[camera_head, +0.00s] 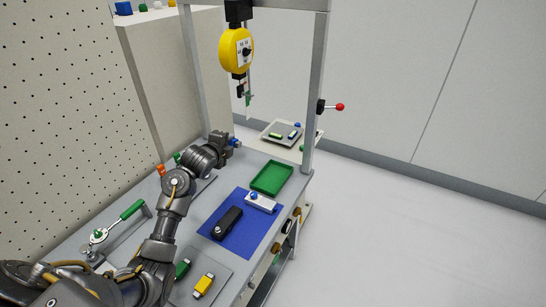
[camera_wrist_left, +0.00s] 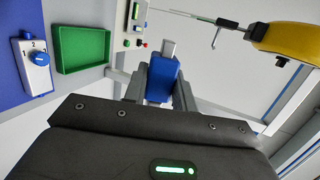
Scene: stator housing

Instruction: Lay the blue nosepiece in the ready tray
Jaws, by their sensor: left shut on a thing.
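My left gripper (camera_head: 231,141) is shut on the blue nosepiece (camera_wrist_left: 162,79). In the left wrist view the nosepiece sits between the fingers, with a grey stem at its far end. In the head view only a small bit of blue (camera_head: 237,142) shows at the fingertips. The gripper is held up behind and to the left of an empty green tray (camera_head: 271,178), not over it. The green tray also shows at the upper left of the left wrist view (camera_wrist_left: 82,52). My right gripper is not in view.
A blue mat (camera_head: 236,241) holds a black tool (camera_head: 227,222) and a white box with a blue knob (camera_head: 261,202). A yellow balancer (camera_head: 236,50) hangs from the frame above. A green-handled tool (camera_head: 118,222) lies at left. A grey plate (camera_head: 282,134) with small parts stands beyond the bench.

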